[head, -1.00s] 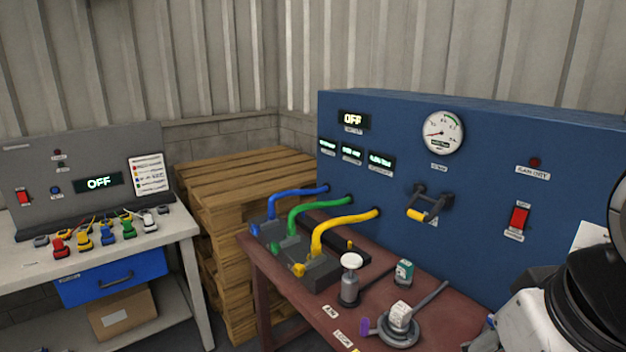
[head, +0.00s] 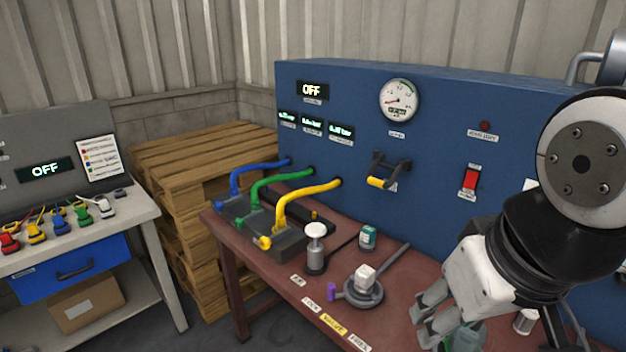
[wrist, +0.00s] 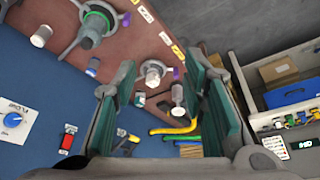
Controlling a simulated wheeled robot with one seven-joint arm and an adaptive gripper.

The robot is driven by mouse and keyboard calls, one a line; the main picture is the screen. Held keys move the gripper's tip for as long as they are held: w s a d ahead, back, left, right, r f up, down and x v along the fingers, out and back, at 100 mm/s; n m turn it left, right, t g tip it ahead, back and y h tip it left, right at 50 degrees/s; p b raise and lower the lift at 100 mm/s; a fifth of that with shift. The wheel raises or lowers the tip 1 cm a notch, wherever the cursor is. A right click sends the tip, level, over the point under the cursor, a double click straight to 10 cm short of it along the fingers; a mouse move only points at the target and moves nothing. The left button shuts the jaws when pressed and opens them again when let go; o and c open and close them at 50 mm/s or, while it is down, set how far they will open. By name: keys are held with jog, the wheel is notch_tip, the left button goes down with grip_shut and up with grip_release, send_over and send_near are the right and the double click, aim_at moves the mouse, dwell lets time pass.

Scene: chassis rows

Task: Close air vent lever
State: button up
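A dark lever with a yellow grip (head: 379,182) sticks out of the blue panel (head: 430,130), below the round gauge. I cannot read its label, so I cannot tell if it is the air vent lever. A similar yellow-tipped dark part (wrist: 133,138) shows low in the wrist view, partly behind a finger. On the table stands a grey round valve (head: 363,293) with a long grey handle and a purple tip; it also shows in the wrist view (wrist: 153,72). My gripper (head: 436,318) is open and empty at the right, apart from both. Its green-padded fingers (wrist: 168,98) are spread in the wrist view.
The brown table (head: 275,255) carries a white-topped plunger (head: 315,245), a small green-and-white part (head: 367,237) and a black block with blue, green and yellow hoses (head: 305,190). A red switch (head: 469,181) is on the panel. Pallets (head: 190,150) and a grey bench stand left.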

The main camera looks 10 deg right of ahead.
jog(key=w+d+g+h+p, duration=0.1)
jog(key=w+d+g+h, duration=0.1)
jog(key=w+d, duration=0.3)
jog(key=w+d+g+h, duration=0.1)
jog(key=w+d+h, duration=0.2)
jog(key=w, duration=0.5)
jog(key=n+t+h+p, duration=0.2)
jog(key=n+t+h, duration=0.5)
jog(key=t+h, duration=0.25)
send_near(374, 184)
jog(key=x, duration=1.1)
jog(key=shift+w, duration=0.1)
grip_shut()
